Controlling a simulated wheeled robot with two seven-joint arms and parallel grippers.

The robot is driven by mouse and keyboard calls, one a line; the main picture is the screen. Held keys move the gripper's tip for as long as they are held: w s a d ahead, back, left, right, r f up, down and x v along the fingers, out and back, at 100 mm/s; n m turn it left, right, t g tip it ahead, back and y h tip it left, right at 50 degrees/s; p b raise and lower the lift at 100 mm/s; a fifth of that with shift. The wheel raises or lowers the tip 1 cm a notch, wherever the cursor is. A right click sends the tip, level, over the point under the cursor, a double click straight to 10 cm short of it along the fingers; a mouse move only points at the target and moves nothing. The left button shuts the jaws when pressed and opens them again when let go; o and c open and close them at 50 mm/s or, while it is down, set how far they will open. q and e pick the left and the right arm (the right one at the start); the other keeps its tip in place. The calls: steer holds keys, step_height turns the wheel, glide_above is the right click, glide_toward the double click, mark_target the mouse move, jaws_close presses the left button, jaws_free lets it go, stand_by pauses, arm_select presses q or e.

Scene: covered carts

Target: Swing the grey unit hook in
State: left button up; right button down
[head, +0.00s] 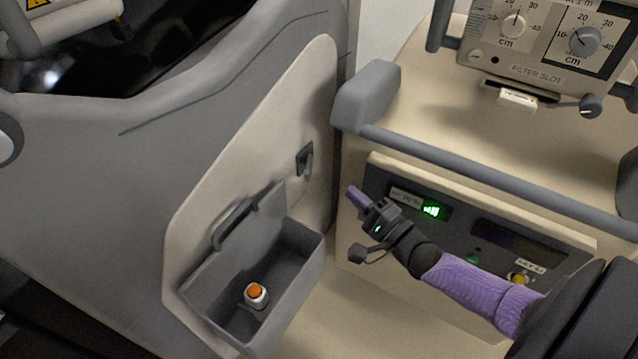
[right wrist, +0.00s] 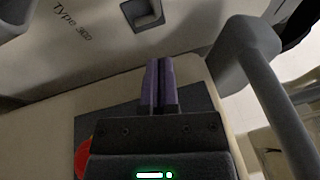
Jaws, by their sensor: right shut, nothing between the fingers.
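The grey unit hook (head: 306,159) is a small grey piece on a dark square plate, high on the cream side panel of the large grey unit. It also shows at the top of the right wrist view (right wrist: 146,14), where it seems to stand out from its plate. My right gripper (head: 356,195) is shut and empty, its purple fingers together. It is to the right of the hook and lower in the head view, apart from it. In the right wrist view the fingertips (right wrist: 158,63) point towards the hook with a gap between. My left gripper is not in view.
An open grey bin (head: 290,300) with an orange-topped button (head: 256,294) inside is below the hook. A beige cart with a grey rail (head: 480,175) and a dark control panel (head: 515,236) stands close on the right, beside my right arm.

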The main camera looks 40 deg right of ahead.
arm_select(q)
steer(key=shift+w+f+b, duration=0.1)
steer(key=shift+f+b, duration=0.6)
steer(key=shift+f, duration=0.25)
arm_select(e)
steer(key=w+a+r, duration=0.1)
steer(key=w+a, duration=0.2)
steer(key=w, duration=0.2)
steer(key=shift+w+a, duration=0.2)
steer(key=shift+w, duration=0.1)
steer(key=shift+r, duration=0.1)
